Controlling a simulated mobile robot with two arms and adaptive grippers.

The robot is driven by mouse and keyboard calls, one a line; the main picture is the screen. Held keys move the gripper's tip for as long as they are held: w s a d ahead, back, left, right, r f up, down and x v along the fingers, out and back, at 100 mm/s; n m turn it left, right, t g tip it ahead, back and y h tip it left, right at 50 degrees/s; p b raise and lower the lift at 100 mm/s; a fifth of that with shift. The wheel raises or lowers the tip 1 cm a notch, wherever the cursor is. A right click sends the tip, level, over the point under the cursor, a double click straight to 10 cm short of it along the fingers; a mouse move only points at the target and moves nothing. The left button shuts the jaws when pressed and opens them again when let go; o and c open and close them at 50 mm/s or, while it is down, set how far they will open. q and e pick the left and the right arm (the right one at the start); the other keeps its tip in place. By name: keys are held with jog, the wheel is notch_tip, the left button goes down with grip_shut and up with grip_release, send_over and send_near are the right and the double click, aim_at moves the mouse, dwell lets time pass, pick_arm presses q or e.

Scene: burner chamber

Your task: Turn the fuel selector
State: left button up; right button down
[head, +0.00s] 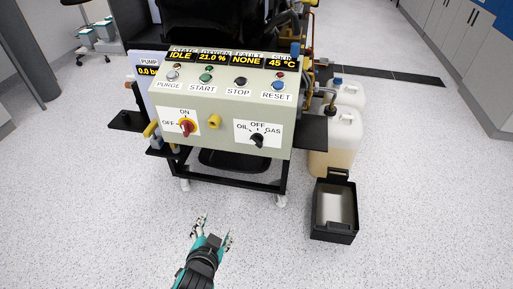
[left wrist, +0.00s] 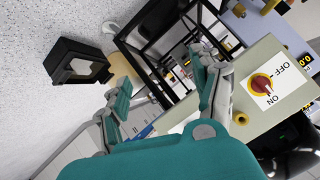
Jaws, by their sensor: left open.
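The fuel selector (head: 257,140) is a black knob on a white plate marked OIL, OFF and GAS, at the lower right of the beige control panel's front. I cannot tell exactly which mark it points to. My left gripper (head: 214,230) is open and empty, low in front of the panel and apart from it, below and left of the selector. In the left wrist view my left gripper (left wrist: 165,85) shows spread fingers, and the selector is not clearly visible there. My right gripper is not in view.
A red and yellow ON/OFF switch (head: 187,127) and a yellow key-like part (head: 214,121) sit left of the selector. Push buttons and displays line the panel's top. Right of the panel stand pale canisters (head: 335,140) and an open black bin (head: 334,210). The floor in front is clear.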

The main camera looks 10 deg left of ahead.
pick_arm(q)
jog(key=w+d+r+m+t+h+b, duration=0.1)
jog(key=w+d+r+m+t, duration=0.15)
jog(key=r, duration=0.35)
jog(key=w+d+r+m+t+h, duration=0.1)
jog(key=w+d+r+m+t, duration=0.1)
jog(key=d+r+t, duration=0.3)
jog(key=p, duration=0.2)
send_near(257, 143)
jog(key=shift+g, duration=0.35)
jog(key=w, duration=0.3)
jog(key=w+b, duration=0.1)
jog(key=w, duration=0.5)
jog(key=shift+w+r, duration=0.25)
jog(key=shift+w, duration=0.05)
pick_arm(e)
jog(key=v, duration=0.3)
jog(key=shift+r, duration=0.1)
pick_arm(q)
jog(key=c, duration=1.2)
jog(key=shift+o, duration=0.2)
jog(key=shift+m, duration=0.25)
